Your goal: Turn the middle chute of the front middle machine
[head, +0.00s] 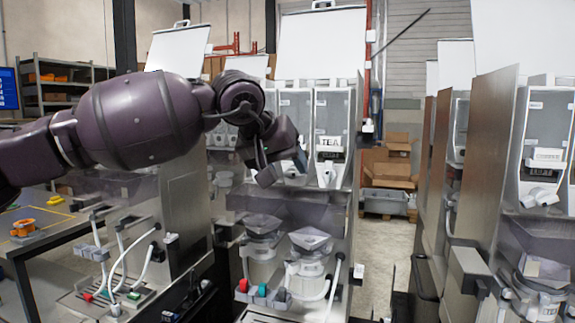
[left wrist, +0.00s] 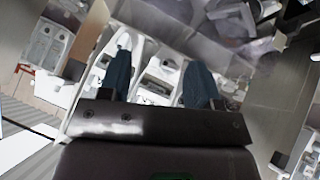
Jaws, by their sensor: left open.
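The front middle machine (head: 300,215) stands at the centre of the head view, with clear canisters in a row and white chutes below them. The right chute (head: 328,174) shows under a "TEA" label. The middle chute (head: 291,169) is partly hidden behind my left gripper (head: 284,158), whose arm reaches in from the left. In the left wrist view the two dark fingers of my left gripper (left wrist: 160,84) are apart. A white chute (left wrist: 162,70) shows between and beyond them; I cannot tell whether they touch it. My right gripper is not in view.
Cups or bowls (head: 309,240) and coloured knobs (head: 262,291) sit lower on the middle machine. Another machine (head: 545,140) stands close at the right, and one (head: 185,210) at the left. A clear aisle (head: 385,240) runs right of the middle machine.

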